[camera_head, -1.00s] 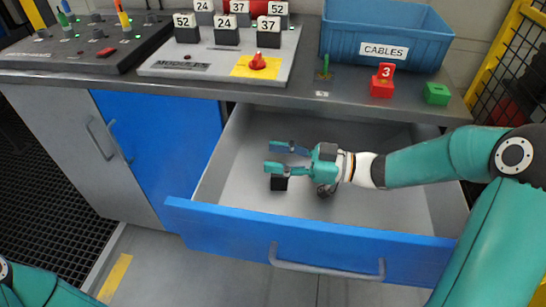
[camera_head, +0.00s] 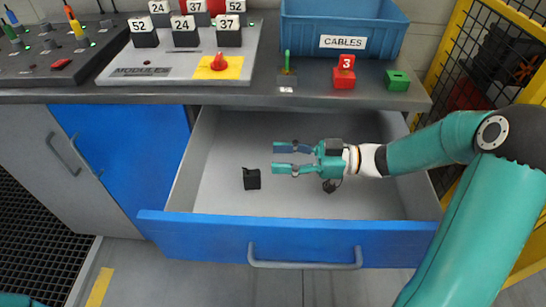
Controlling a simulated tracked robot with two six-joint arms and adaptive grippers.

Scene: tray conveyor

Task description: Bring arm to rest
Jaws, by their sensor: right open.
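My right gripper (camera_head: 283,159) is open and empty. It is over the open drawer (camera_head: 225,133), reaching in from the right with its fingers pointing left. A small black block (camera_head: 251,179) lies in the drawer, left of and slightly nearer than the fingertips, apart from them. A small dark item also shows just below my right wrist; I cannot tell what it is. My left gripper is not in view; only a bit of my left arm shows at the bottom left corner.
The drawer's blue front (camera_head: 290,238) with its handle stands out from the grey workbench (camera_head: 200,95). On the bench are a modules panel (camera_head: 125,72) with numbered blocks, a blue cables bin (camera_head: 345,20), a red block (camera_head: 344,74) and a green block (camera_head: 398,79). A yellow mesh fence (camera_head: 470,30) stands right.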

